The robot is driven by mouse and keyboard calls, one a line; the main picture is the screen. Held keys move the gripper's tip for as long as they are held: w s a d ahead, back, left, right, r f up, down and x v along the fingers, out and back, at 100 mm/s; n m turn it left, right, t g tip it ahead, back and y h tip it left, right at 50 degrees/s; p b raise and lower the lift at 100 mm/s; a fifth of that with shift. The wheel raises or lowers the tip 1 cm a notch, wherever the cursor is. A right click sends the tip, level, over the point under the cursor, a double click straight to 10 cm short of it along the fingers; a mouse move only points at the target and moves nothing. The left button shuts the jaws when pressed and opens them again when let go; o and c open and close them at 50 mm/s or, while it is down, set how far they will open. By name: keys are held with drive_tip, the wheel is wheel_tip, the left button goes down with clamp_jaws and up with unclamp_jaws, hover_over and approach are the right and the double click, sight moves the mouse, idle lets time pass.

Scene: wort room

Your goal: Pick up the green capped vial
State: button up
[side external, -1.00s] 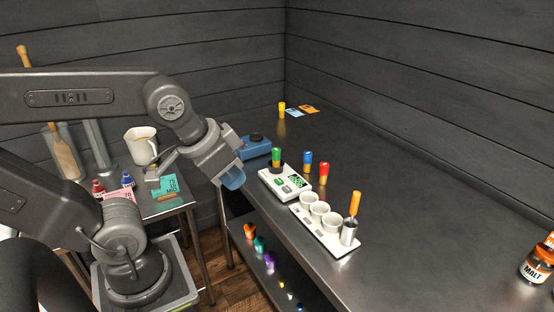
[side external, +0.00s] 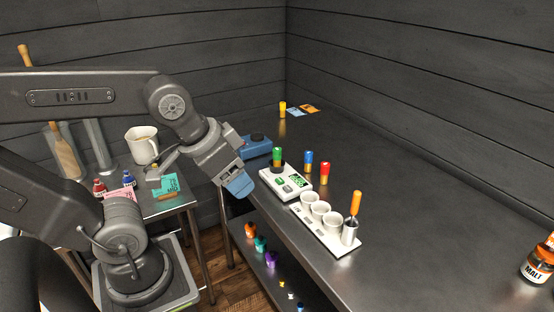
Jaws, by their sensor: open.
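The green capped vial (side external: 277,157) stands upright on the white scale (side external: 286,184), whose display is lit green. My gripper (side external: 241,187) is to the left of the scale and a little lower in the picture, apart from the vial. Its blue fingers point down and to the right. The jaws are open and nothing shows between them. The gap between the fingers is hard to see from this side.
A blue capped vial (side external: 308,161) and a red capped vial (side external: 325,172) stand close right of the scale. A white tray (side external: 333,243) with cups and an orange-handled tool is in front. A blue device (side external: 256,147) stands behind. The right of the metal counter (side external: 420,200) is mostly clear.

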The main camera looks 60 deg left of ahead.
drive_tip(key=n+g+y, duration=0.4)
drive_tip(key=n+g, duration=0.1)
drive_tip(key=n, duration=1.1)
hover_over(278, 150)
drive_tip(key=s+d, duration=0.1)
drive_tip(key=d, duration=0.4)
wheel_tip(278, 150, down, 3)
drive_tip(key=x, duration=0.8)
drive_tip(key=shift+a+f, duration=0.25)
drive_tip(key=shift+a, duration=0.2)
drive_tip(key=shift+w+a+x, duration=0.1)
drive_tip(key=shift+w+x, duration=0.05)
drive_tip(key=shift+x, duration=1.1)
drive_tip(key=shift+w+a+x, duration=0.1)
drive_tip(key=shift+x, duration=1.2)
drive_tip(key=shift+r, duration=0.1)
drive_tip(key=shift+c, duration=0.4)
drive_tip(key=c, duration=1)
